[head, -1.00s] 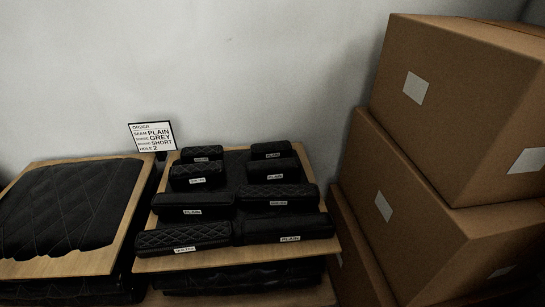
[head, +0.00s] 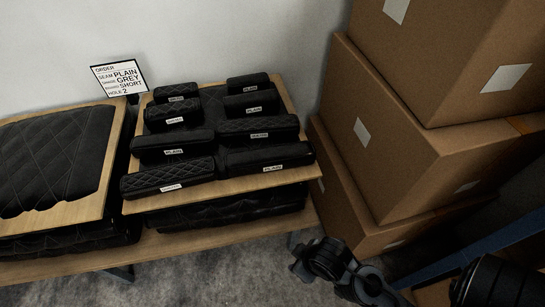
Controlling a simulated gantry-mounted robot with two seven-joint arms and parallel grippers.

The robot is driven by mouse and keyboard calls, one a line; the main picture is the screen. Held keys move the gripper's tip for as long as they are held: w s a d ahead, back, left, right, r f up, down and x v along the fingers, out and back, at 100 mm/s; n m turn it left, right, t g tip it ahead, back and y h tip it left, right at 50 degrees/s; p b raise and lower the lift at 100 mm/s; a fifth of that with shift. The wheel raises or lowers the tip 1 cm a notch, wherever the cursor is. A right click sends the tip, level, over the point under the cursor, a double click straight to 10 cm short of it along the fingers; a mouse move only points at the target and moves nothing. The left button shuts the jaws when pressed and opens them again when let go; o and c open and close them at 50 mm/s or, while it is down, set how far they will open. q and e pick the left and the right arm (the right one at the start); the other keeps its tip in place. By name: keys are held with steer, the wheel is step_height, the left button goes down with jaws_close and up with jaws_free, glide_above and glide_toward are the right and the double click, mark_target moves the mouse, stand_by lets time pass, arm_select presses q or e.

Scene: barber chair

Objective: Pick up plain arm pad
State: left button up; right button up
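Black arm pads lie in two columns on a wooden board. Smooth pads labelled PLAIN include a long one at front right (head: 265,155), a long one in the left column (head: 170,142) and a shorter one in the right column (head: 248,103). A small smooth pad (head: 247,82) lies at the back right; its label is hard to read. Quilted pads (head: 165,179) lie among them. All rest on the board. A dark mechanical end of my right arm (head: 325,262) shows at the lower right, apart from the pads; its fingers are unclear. My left gripper is out of view.
An order card (head: 119,77) reads PLAIN, GREY, SHORT, 2. A quilted cushion (head: 55,160) lies on another board at left. Stacked cardboard boxes (head: 385,150) stand close on the right. The bench's front edge (head: 190,245) and grey floor in front are clear.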

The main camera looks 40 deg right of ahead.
stand_by(0.4)
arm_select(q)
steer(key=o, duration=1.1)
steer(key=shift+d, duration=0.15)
